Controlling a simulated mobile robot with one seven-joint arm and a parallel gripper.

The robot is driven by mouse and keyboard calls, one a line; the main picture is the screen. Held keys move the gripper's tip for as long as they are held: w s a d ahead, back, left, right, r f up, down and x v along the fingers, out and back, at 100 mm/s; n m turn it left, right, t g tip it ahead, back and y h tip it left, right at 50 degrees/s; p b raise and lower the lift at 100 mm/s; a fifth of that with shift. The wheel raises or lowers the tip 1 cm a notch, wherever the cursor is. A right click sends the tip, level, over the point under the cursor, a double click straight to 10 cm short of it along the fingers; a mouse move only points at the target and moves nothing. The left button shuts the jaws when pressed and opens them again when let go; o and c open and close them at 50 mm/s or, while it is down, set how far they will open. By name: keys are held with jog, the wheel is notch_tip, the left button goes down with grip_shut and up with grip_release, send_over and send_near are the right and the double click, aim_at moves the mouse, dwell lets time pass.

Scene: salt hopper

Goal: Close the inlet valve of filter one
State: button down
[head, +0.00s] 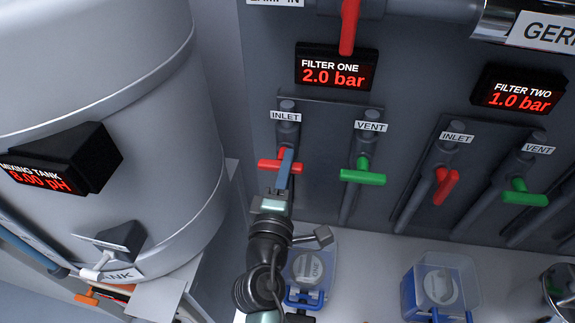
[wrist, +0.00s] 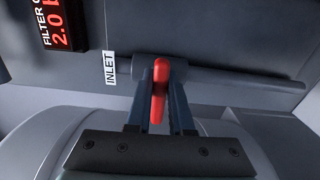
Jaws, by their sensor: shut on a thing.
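The red handle (head: 267,164) of filter one's inlet valve sits below the INLET label, lying crosswise to its pipe. My gripper (head: 286,160) reaches up to it from below and hides part of its middle. In the wrist view the red handle (wrist: 159,85) stands between the two dark fingers of my gripper (wrist: 161,100), which are shut on it. The pipe (wrist: 235,78) runs sideways behind the handle there. The filter one display (head: 335,68) reads 2.0 bar.
A green vent handle (head: 363,176) sits crosswise close to the right. Filter two's red inlet handle (head: 445,185) and green vent handle (head: 525,197) are farther right. The large mixing tank (head: 90,60) stands at the left. Clear containers (head: 455,275) stand below.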

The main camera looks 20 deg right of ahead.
jog(key=c, duration=0.8)
grip_release()
jog(key=b+v, duration=0.3)
jog(key=v, duration=1)
